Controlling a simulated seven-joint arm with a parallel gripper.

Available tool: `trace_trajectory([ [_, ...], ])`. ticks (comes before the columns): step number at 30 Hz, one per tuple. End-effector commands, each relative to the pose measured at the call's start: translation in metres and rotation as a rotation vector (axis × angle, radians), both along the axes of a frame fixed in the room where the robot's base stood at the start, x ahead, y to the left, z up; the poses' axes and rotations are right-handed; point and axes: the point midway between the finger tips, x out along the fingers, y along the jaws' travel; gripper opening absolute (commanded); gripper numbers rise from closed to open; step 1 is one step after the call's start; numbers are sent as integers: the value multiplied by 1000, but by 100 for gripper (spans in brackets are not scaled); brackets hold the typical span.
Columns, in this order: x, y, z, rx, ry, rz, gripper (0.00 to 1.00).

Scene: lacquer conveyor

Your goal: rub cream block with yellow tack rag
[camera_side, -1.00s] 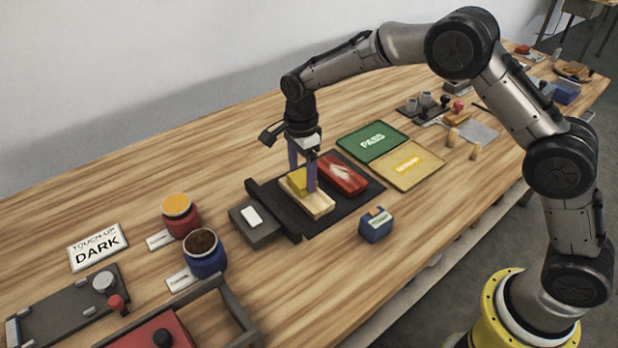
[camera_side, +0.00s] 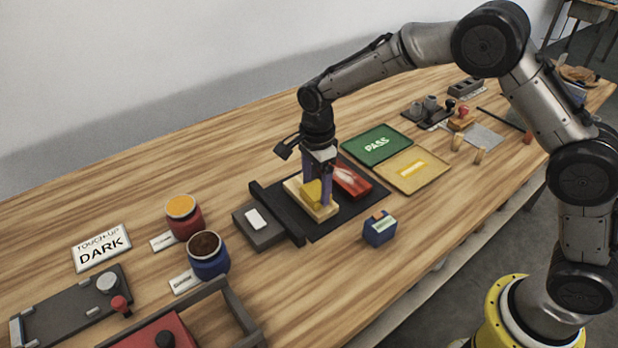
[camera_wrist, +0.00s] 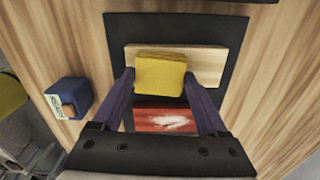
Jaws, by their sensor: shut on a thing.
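The cream block (camera_side: 323,211) lies on the dark mat in the side view. It also shows in the wrist view (camera_wrist: 208,66) as a pale wooden bar. The yellow tack rag (camera_side: 312,193) is between the fingers of my gripper (camera_side: 318,190), which is shut on it. In the wrist view the rag (camera_wrist: 160,74) overlaps the middle-left part of the block. The rag is on or just over the block's top; its underside is hidden, so contact is not certain.
A red block (camera_side: 352,182) with a pale mark lies beside the cream block on the dark mat (camera_side: 345,216). A blue box (camera_side: 379,229) stands at the mat's near side. Green PASS (camera_side: 377,146) and yellow (camera_side: 408,170) panels lie to the right. Two jars (camera_side: 208,256) stand to the left.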

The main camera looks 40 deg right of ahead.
Motion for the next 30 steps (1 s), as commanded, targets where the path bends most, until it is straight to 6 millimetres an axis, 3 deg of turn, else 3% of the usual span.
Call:
trace_trajectory([
  [6, -20, 0, 1, -1, 2, -1, 32],
  [9, -17, 0, 20, 2, -4, -1, 32],
  [30, -17, 0, 78, 0, -1, -1, 32],
])
